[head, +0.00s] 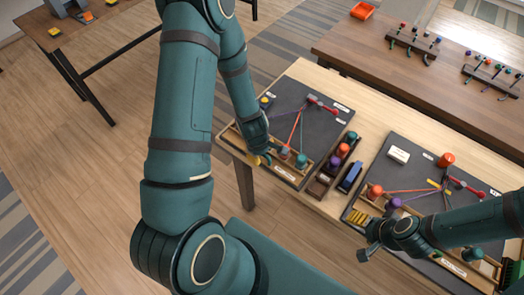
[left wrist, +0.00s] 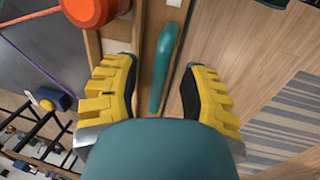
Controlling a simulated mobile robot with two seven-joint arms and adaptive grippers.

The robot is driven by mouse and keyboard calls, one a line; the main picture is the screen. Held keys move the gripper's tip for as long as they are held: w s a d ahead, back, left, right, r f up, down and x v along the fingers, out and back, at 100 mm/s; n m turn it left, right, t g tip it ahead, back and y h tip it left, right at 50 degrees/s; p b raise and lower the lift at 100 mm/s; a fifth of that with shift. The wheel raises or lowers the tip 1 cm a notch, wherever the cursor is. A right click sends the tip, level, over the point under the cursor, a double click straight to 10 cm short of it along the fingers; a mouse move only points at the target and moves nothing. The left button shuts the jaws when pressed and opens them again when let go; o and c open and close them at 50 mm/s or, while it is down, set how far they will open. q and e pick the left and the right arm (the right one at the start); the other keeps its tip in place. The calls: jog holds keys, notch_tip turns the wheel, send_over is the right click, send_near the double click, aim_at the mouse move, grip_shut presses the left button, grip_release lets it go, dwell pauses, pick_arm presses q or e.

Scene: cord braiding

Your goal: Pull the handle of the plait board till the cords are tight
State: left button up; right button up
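Two dark plait boards with wooden frames lie on the light table: a left board (head: 283,90) and a right board (head: 425,147). The left board carries red and purple cords, an orange spool (left wrist: 95,8) and a teal spool (head: 301,160). A rounded teal bar (left wrist: 166,70), which looks like the handle, stands at the board's edge in the left wrist view. My left gripper (left wrist: 163,92) is open, with one yellow finger on each side of the bar and gaps between. In the head view my left arm partly hides this edge. My right gripper (head: 372,236) is over the right board's front edge; its finger opening is unclear.
A rack of coloured spools (head: 332,168) and a blue block (head: 351,176) stand between the boards. A darker table (head: 365,40) with hook racks is behind. Floor is open to the left.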

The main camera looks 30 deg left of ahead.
pick_arm(q)
jog(key=shift+s+r, duration=0.15)
jog(key=shift+r, duration=0.65)
notch_tip(320, 180, up, 10)
jog(key=s, duration=0.2)
jog(key=shift+r, duration=0.15)
jog(key=shift+a, duration=0.1)
dwell(0.5)
